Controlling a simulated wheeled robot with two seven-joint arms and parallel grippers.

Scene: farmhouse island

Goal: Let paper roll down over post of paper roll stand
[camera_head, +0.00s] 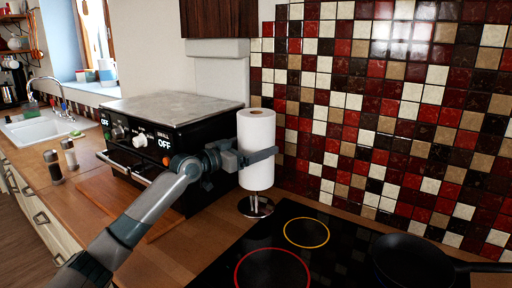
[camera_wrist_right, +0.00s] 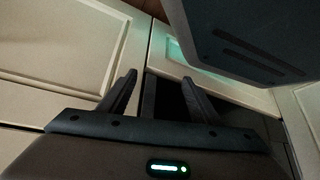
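The white paper roll (camera_head: 256,130) is upright near the tiled wall in the head view. My left gripper (camera_head: 258,157) is shut around it at mid-height. The paper roll stand (camera_head: 255,207) is directly below, with its round shiny base on the wooden counter. A short piece of post shows between the roll's lower end and the base, so the roll is apart from the base. The roll hides the rest of the post, and I cannot tell how far it reaches inside. My right gripper (camera_wrist_right: 160,92) is open and empty in the right wrist view, facing pale cabinet fronts.
A black oven (camera_head: 165,135) stands left of the roll, close to my left arm. A black cooktop (camera_head: 330,255) with a dark pan (camera_head: 410,262) lies to the right. Two shakers (camera_head: 69,154) and a sink (camera_head: 40,128) are farther left.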

